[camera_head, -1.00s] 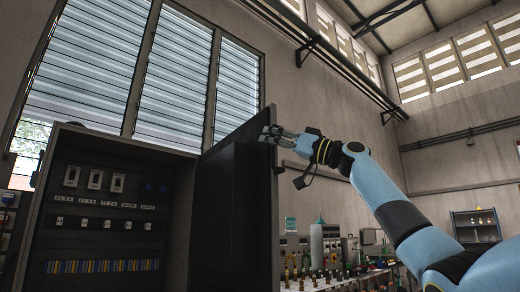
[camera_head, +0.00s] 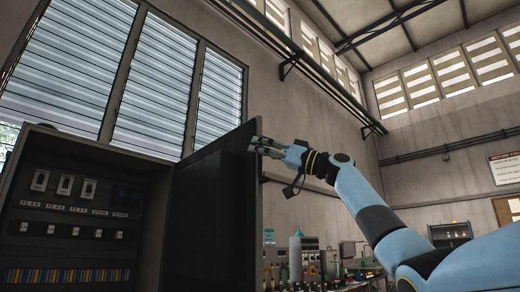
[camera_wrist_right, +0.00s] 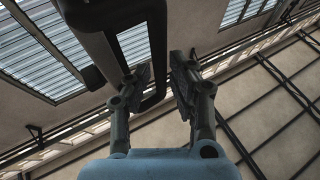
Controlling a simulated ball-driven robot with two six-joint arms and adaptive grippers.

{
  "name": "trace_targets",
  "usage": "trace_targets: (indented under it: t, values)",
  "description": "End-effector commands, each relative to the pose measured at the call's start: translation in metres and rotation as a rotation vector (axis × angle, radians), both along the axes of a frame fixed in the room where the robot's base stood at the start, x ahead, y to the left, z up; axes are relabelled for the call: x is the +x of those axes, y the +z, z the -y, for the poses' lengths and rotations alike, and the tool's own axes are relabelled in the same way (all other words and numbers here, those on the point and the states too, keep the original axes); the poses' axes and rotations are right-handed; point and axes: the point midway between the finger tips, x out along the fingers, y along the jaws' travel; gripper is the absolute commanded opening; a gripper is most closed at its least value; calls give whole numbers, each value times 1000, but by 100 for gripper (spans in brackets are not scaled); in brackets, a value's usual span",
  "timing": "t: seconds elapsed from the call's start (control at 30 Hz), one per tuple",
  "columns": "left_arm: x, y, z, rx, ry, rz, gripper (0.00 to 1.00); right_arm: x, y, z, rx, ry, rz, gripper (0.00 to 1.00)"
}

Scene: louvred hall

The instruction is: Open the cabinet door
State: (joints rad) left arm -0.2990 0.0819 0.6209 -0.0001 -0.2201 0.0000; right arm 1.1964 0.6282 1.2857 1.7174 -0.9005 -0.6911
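The dark cabinet (camera_head: 90,150) stands at the left in the head view, with switches and rows of terminals inside. Its door (camera_head: 212,210) stands wide open, hinged on the cabinet's right side. My right gripper (camera_head: 262,146) is at the door's free edge, near its top. In the right wrist view, a dark looped handle (camera_wrist_right: 160,35) comes down from the top. One bar of it runs between the two fingers of my right gripper (camera_wrist_right: 160,68), which are drawn close around it. The contact itself is partly hidden. My left gripper is not in view.
Louvred windows (camera_head: 155,85) fill the wall behind the cabinet. A bench (camera_head: 345,287) with bottles and instruments stands beyond the door. A small shelf (camera_head: 450,233) and a sign (camera_head: 505,167) are at the far right.

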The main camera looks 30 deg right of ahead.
Motion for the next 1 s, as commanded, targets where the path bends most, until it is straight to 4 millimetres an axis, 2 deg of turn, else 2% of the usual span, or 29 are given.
trace_targets:
  t: [0.3,0.47,0.7,1.0]
  values:
    - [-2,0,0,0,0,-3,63,-6,-3,6,0,-3,1,21]
    - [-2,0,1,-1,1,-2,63,-27,-15,24,-4,-7,-1,21]
    - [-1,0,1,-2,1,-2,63,-66,-36,56,-5,-6,-4,21]
    - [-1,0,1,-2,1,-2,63,-86,-45,71,-1,-4,0,21]
